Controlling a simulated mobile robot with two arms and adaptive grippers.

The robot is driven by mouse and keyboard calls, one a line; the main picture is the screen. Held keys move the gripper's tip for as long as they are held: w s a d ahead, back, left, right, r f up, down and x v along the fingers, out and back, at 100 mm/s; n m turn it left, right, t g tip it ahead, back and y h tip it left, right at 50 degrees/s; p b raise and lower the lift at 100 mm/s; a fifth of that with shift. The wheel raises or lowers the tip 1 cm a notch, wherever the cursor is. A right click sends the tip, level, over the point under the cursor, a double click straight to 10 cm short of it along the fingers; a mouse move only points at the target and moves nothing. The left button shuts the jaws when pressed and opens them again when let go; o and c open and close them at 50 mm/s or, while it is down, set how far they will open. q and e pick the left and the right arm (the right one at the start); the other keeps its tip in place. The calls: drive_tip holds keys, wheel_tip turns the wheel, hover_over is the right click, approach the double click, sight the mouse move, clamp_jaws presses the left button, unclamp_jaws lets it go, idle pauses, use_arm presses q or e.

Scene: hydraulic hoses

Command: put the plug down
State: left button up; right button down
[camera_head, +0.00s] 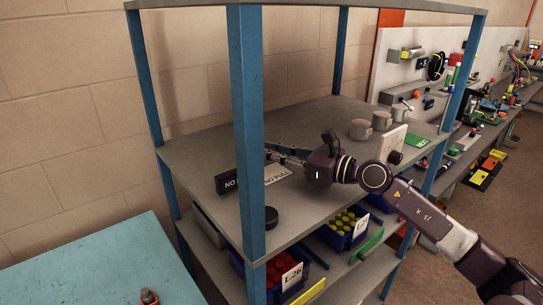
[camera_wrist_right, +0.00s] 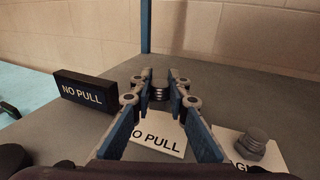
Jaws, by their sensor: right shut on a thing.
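My right gripper (camera_head: 270,152) reaches over the middle shelf of the blue-posted rack. In the right wrist view its fingers (camera_wrist_right: 159,88) are closed around a small grey ribbed plug (camera_wrist_right: 158,93) at the tips. Beneath is a white "NO PULL" card (camera_wrist_right: 158,134) lying on the shelf; whether the plug touches the shelf is unclear. A black "NO PULL" block (camera_wrist_right: 86,92) stands left of the fingers. A second grey plug (camera_wrist_right: 252,143) sits on another white card (camera_wrist_right: 272,160) at the right. My left gripper is not in view.
The middle shelf (camera_head: 325,205) also holds a black round puck (camera_head: 271,217) near the front and several grey mugs (camera_head: 361,129) at the right. A blue rack post (camera_head: 247,130) stands in front. Bins of red and yellow items (camera_head: 344,228) sit below. A teal table (camera_head: 90,270) is at left.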

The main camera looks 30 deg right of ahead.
drive_tip(key=shift+f, duration=0.9)
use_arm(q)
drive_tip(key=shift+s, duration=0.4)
